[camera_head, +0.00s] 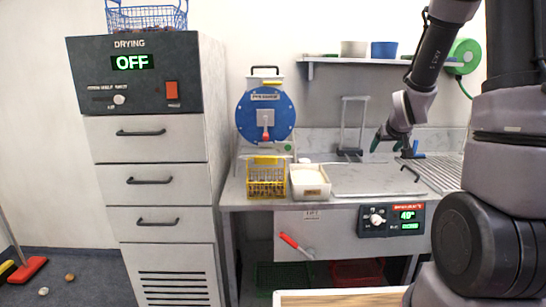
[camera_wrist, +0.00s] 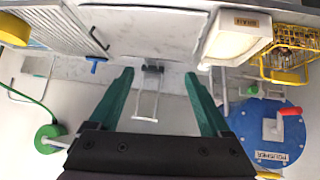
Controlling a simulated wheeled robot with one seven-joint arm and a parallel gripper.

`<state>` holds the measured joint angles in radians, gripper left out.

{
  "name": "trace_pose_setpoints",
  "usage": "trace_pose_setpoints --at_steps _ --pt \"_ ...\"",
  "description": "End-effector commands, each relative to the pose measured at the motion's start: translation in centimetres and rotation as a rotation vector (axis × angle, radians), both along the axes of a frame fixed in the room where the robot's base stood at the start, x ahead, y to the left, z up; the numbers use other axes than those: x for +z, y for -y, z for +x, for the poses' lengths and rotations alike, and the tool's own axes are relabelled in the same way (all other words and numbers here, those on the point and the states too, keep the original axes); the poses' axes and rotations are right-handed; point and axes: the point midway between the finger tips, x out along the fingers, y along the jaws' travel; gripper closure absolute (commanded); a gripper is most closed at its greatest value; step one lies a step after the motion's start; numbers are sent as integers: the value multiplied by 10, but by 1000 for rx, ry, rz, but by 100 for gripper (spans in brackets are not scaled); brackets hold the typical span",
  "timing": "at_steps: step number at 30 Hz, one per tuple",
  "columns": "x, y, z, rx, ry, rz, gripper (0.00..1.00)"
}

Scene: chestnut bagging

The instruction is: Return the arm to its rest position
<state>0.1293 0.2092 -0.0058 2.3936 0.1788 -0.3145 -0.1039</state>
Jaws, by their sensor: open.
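My gripper (camera_head: 390,142) is at the upper right of the head view, above the back of the steel counter (camera_head: 350,180). Its two green fingers also show in the wrist view (camera_wrist: 160,95), spread apart with nothing between them. Part of my arm reaches down to it from the upper right. The wrist view looks upside down at the counter and wall, with an upright metal frame (camera_wrist: 148,95) seen between the fingers.
A yellow basket (camera_head: 267,180), a white bin (camera_head: 309,182) and a blue polisher (camera_head: 265,113) stand at the counter's left. A drying cabinet (camera_head: 150,140) reads OFF. A shelf (camera_head: 375,60) hangs behind. Green and red crates sit below. Loose chestnuts and a red broom (camera_head: 28,269) are on the floor.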

Motion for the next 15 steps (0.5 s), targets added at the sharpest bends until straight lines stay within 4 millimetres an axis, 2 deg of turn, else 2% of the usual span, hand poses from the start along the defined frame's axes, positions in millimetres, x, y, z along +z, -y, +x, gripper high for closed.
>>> trace_pose_setpoints --at_steps 1,6,11,15 --pt "25 -8 -11 -11 5 30 19" --pt "84 -34 -58 -50 -29 142 19" --pt "128 -60 -114 -79 -67 248 19" --pt "158 -82 -170 -97 -104 338 19"
